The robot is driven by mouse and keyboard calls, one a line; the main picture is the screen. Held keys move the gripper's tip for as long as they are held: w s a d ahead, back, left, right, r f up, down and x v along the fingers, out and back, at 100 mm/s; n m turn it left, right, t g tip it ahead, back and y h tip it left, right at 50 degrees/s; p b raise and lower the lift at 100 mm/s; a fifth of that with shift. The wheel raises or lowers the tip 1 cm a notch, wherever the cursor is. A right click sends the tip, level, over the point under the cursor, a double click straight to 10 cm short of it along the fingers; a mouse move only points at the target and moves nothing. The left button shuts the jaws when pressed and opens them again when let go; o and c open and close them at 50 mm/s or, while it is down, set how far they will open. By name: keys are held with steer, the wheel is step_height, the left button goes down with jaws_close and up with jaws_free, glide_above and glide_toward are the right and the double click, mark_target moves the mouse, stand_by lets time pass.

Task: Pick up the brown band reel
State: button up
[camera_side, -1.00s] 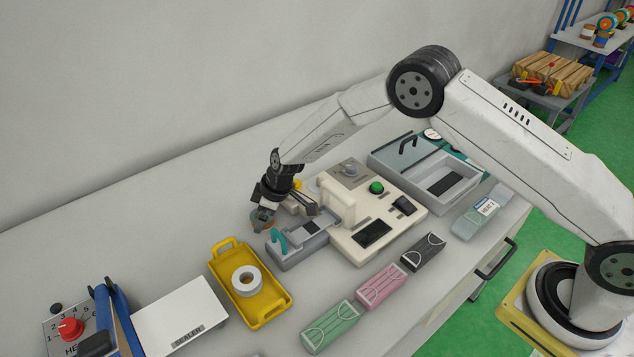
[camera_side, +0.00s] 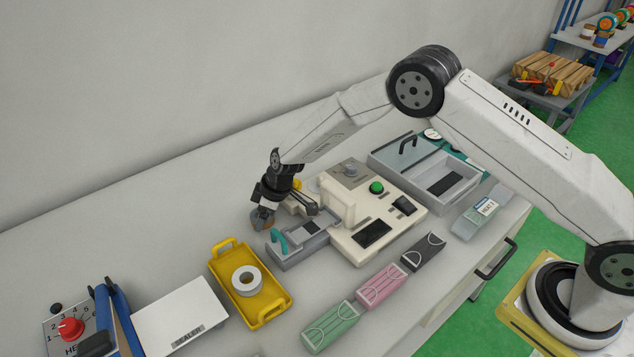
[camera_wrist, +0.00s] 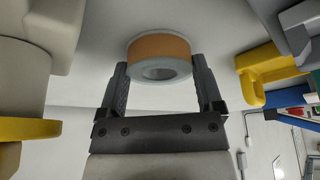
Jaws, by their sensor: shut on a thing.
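The brown band reel (camera_wrist: 158,46) is a short ring with a brown-orange outer band and pale rims. In the wrist view it sits between the two fingertips of my gripper (camera_wrist: 160,76), which is shut on its sides. In the side view the reel (camera_side: 261,222) is largely covered by my gripper (camera_side: 265,212), left of the cream machine at the back of the bench. The side view does not show clearly whether the reel touches the bench.
A yellow tray (camera_side: 278,307) holding a white-grey reel (camera_side: 247,281) stands in front. A grey fixture with a teal handle (camera_side: 278,241) and the cream machine (camera_side: 372,210) are close on the right. Green, pink and black packs line the front. Bench left of the gripper is clear.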

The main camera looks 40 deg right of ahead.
mark_target(256, 216)
steer(key=shift+r, duration=0.15)
steer(key=shift+r, duration=1.45)
steer(key=s+d+r, duration=0.3)
steer(key=s+r, duration=0.6)
steer(key=s, duration=0.4)
steer(key=shift+s+d+r, duration=0.25)
steer(key=shift+d+r, duration=0.05)
steer(key=shift+r, duration=0.1)
